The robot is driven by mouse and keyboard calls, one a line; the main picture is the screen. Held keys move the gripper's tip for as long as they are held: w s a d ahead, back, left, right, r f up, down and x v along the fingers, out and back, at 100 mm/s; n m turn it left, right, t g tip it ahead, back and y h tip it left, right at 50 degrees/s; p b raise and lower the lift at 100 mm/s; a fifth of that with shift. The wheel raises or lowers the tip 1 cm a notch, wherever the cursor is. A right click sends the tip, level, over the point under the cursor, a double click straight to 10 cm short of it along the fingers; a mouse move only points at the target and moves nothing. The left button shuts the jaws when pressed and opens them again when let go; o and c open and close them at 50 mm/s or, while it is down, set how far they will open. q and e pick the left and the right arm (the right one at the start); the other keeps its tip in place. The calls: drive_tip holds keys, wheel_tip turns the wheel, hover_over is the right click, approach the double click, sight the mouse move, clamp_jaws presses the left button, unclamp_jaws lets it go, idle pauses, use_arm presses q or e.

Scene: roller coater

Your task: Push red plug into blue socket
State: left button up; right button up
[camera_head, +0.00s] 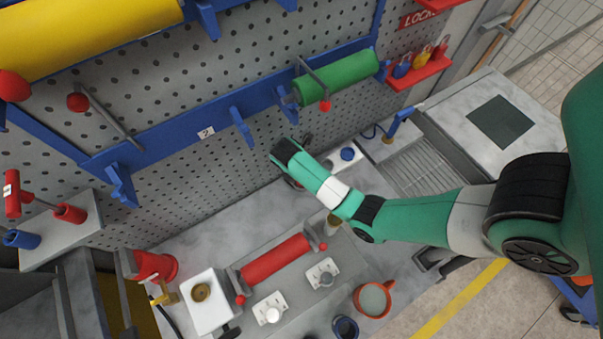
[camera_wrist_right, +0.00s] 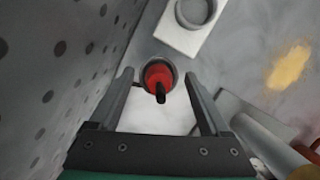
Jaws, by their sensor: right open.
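My right gripper (camera_head: 290,160) is low over the bench beside the pegboard in the head view. In the right wrist view it (camera_wrist_right: 158,75) is open. A red piece with a dark tip (camera_wrist_right: 160,79) shows between its fingers, inside a dark ring; I cannot tell whether this is the plug. A red cylindrical piece (camera_head: 70,213) and a blue cylindrical piece (camera_head: 22,239), which looks like the socket, are on a grey shelf (camera_head: 60,240) at the left. They are apart. A red handle with a white label (camera_head: 12,194) stands there too. My left gripper is out of view.
A white block with a blue knob (camera_head: 348,154) is next to my right gripper. A red roller (camera_head: 275,260), a white box (camera_head: 207,301) and an orange mug (camera_head: 373,299) stand on the bench. A green roller (camera_head: 338,77) hangs on the pegboard. A sink (camera_head: 410,165) lies to the right.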

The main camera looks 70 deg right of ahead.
drive_tip(key=shift+f, duration=0.1)
clamp_jaws()
idle(0.3)
